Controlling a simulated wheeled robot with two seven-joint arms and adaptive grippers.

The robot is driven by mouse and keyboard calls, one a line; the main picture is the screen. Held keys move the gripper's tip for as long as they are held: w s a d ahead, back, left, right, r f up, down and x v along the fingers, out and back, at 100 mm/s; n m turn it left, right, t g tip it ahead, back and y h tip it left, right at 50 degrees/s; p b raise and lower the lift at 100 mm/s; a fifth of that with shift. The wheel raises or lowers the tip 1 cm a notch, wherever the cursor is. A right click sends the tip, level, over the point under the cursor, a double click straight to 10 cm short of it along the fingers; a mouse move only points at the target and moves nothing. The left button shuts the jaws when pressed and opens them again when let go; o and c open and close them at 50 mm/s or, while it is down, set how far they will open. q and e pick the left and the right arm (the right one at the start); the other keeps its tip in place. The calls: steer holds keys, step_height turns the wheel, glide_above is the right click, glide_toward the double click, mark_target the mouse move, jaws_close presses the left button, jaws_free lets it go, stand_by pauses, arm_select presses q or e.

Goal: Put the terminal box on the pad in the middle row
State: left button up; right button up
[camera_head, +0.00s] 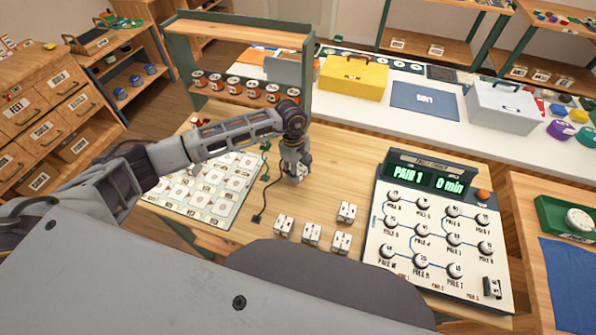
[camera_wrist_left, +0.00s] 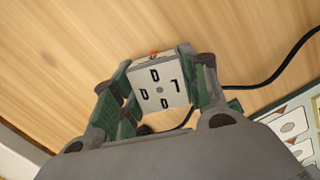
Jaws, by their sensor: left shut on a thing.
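My left gripper (camera_head: 294,178) points down over the wooden table, just right of the pad board (camera_head: 232,212). In the left wrist view, its green-padded fingers (camera_wrist_left: 160,80) are shut on a white terminal box (camera_wrist_left: 158,92) with black marks on its face. In the head view the fingers mostly hide this box. The board is pale and carries rows of square pads, partly covered by my arm. Similar small white boxes stand on the table: one (camera_head: 347,212) at the back right and three (camera_head: 312,234) in front. My right gripper is not in view.
A dial panel (camera_head: 440,225) reading "PAIR 1" and "0 min" stands right of the boxes. A black cable (camera_head: 262,200) lies between board and gripper. A shelf (camera_head: 235,105) with several orange-and-white cans stands behind. Bare table lies between gripper and panel.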

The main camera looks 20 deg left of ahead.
mark_target(298, 168)
arm_select(q)
steer(key=shift+r+b, duration=0.6)
steer(key=shift+r, duration=4.4)
